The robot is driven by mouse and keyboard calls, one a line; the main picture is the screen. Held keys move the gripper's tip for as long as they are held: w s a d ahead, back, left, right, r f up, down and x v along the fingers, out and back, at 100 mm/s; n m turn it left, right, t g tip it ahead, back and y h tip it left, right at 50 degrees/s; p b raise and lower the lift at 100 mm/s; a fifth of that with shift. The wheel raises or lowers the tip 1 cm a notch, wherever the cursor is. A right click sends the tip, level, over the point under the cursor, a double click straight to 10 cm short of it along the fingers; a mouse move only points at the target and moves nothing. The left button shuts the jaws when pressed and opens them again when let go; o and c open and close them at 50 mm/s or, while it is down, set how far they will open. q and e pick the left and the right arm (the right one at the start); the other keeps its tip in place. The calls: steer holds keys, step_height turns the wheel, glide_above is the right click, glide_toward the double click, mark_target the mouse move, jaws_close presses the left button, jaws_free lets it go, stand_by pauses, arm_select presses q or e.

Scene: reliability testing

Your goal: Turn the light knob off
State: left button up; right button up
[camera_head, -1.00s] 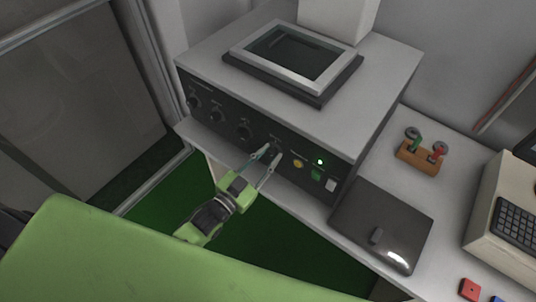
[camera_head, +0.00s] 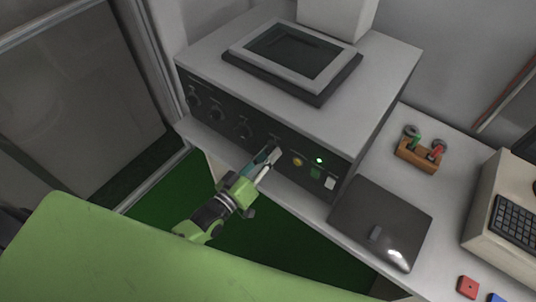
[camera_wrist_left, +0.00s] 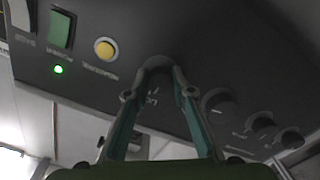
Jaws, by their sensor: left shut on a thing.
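The light knob (camera_wrist_left: 157,64) is a dark round knob on the black front panel (camera_head: 225,110) of a grey box-shaped machine. In the left wrist view my left gripper (camera_wrist_left: 160,80) has its two fingers on either side of this knob, shut on it. In the head view my left gripper (camera_head: 271,155) reaches the panel from below, and its fingers hide most of the knob. The knob's exact pointer angle cannot be told. My right gripper is not in view.
Other dark knobs (camera_head: 243,130) sit left of the gripper. A yellow button (camera_head: 297,162), a lit green lamp (camera_head: 319,160), a green switch (camera_head: 315,173) and a white switch (camera_head: 330,183) sit to the right. A dark laptop-like slab (camera_head: 382,222) lies on the desk.

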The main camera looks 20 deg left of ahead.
arm_select(q)
steer(key=shift+s+f+n, duration=0.1)
steer(key=shift+f+n, duration=0.05)
steer(key=shift+n, duration=0.15)
steer(key=o, duration=1.1)
steer(key=shift+o, duration=0.2)
steer(key=v, duration=1.2)
